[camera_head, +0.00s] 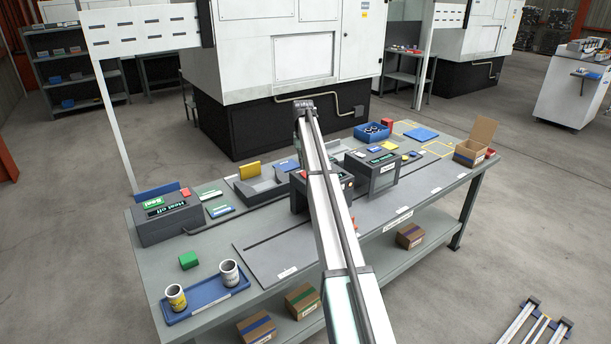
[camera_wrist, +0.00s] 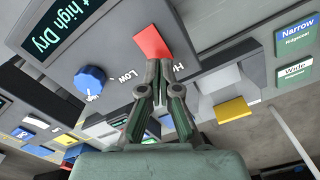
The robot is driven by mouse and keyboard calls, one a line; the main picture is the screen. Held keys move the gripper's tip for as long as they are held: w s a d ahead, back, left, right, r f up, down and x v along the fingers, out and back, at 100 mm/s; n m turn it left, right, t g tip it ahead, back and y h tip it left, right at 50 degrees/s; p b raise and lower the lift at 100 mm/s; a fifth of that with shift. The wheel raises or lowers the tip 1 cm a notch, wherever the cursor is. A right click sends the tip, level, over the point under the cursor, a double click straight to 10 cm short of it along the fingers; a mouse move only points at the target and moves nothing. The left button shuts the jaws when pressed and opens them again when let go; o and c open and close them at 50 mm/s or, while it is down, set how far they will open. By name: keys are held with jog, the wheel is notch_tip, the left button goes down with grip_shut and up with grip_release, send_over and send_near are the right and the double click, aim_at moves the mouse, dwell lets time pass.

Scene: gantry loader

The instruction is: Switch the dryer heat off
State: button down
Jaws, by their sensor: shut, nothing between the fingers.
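In the wrist view a grey control panel (camera_wrist: 110,40) fills the upper left. Its dark display (camera_wrist: 62,25) is cut off and shows "t high Dry" in pale green letters. A red part (camera_wrist: 151,42) sticks up from the panel. My gripper (camera_wrist: 158,65) is shut and empty, its tips at the red part's near edge; I cannot tell whether they touch. In the head view my arm hides the gripper.
A grey box with a green display (camera_head: 383,158) stands right of my arm on the workbench (camera_head: 215,250). Two cups stand on a blue tray (camera_head: 207,302). An open carton (camera_head: 475,150) stands at the right end.

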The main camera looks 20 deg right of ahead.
aim_at(304, 173)
jog(key=shift+f+b, duration=0.3)
jog(key=shift+f, duration=0.85)
dwell(0.8)
jog(key=shift+r+p, duration=1.5)
jog(key=shift+r, duration=2.05)
jog(key=shift+s+f, duration=0.1)
